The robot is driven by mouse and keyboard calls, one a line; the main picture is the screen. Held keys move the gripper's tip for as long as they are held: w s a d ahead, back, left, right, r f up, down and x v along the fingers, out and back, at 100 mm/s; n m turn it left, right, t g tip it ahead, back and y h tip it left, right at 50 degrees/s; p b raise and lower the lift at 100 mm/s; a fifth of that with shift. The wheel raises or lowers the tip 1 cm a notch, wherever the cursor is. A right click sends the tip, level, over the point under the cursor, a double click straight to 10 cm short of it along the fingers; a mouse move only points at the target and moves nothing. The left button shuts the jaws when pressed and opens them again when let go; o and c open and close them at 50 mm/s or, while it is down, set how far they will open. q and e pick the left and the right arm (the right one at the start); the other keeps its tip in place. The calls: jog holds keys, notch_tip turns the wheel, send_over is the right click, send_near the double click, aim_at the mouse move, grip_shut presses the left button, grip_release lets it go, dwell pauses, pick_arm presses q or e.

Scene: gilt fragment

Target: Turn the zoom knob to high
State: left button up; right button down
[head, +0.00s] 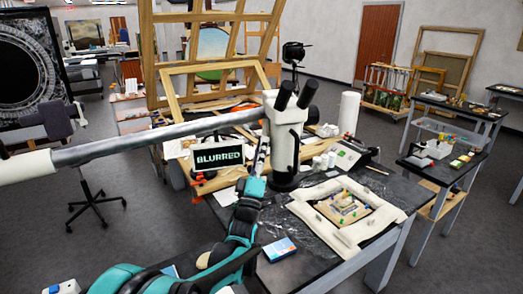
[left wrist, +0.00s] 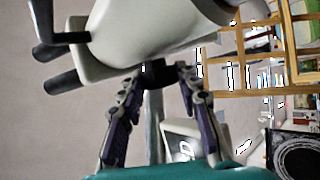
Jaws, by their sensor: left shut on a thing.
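The microscope (head: 284,140) has a white body, two dark eyepieces and a long boom arm (head: 150,143). Its body also fills the top of the left wrist view (left wrist: 150,35). My left gripper (head: 262,148) reaches up to the left side of the microscope body. The knob's setting cannot be read. A small screen (head: 219,158) left of the microscope reads "BLURRED". My right gripper is not in view.
A framed fragment on white padding (head: 342,211) lies on the black table right of my arm. A blue box (head: 280,249) lies near the front edge. White jars (head: 325,162) and a paper roll (head: 348,113) stand behind. Wooden easels (head: 212,78) rise at the back.

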pick_arm(q)
jog(key=o, duration=1.1)
jog(key=v, duration=1.2)
jog(key=shift+f, duration=0.1)
